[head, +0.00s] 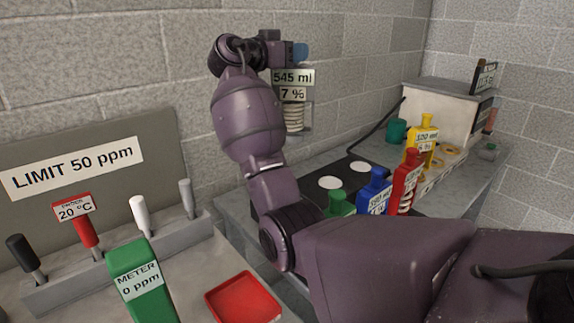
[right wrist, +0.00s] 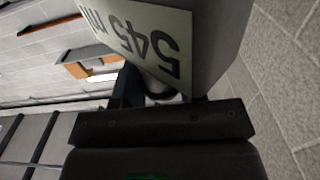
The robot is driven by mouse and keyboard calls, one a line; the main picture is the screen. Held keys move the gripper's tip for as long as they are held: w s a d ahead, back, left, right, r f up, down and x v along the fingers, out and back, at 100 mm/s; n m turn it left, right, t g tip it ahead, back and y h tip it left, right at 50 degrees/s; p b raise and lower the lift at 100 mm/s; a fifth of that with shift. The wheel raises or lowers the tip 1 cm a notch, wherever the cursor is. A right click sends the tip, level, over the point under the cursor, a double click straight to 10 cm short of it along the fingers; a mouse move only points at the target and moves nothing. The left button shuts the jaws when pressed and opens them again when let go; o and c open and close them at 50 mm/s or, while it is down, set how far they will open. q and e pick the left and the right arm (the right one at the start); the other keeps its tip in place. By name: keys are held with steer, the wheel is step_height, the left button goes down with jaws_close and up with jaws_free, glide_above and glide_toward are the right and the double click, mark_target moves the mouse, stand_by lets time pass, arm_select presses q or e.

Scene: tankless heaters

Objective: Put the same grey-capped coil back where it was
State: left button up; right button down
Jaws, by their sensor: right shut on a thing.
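My right gripper (head: 289,50) is raised in front of the block wall, at the upper middle of the head view. It is shut on the grey-capped coil, whose pale windings (head: 293,116) hang below a label reading 545 ml and 7 %. The coil looks upright and clear of the counter. In the right wrist view its grey cap (right wrist: 222,35) and 545 ml label fill the top, close beyond the dark gripper body. The label and my gripper hide most of the cap in the head view. My left gripper is not in view.
Green (head: 340,203), blue (head: 374,190), red (head: 406,178) and yellow (head: 423,133) capped coils stand at right, partly behind my arm. A black mat (head: 312,170) has white discs. A pale box (head: 443,108) stands behind. A green meter (head: 140,285) and red tray (head: 243,298) are in front.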

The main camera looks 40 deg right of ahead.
mark_target(293, 132)
step_height(293, 132, down, 14)
steer(key=shift+f+b, duration=0.1)
steer(key=shift+b, duration=0.5)
steer(key=shift+f, duration=0.5)
step_height(293, 132, down, 4)
steer(key=shift+f, duration=0.1)
steer(key=shift+b, duration=0.3)
steer(key=c, duration=0.8)
jaws_free()
steer(key=shift+f, duration=0.1)
steer(key=shift+c, duration=0.2)
steer(key=shift+o, duration=0.6)
steer(key=shift+s, duration=0.1)
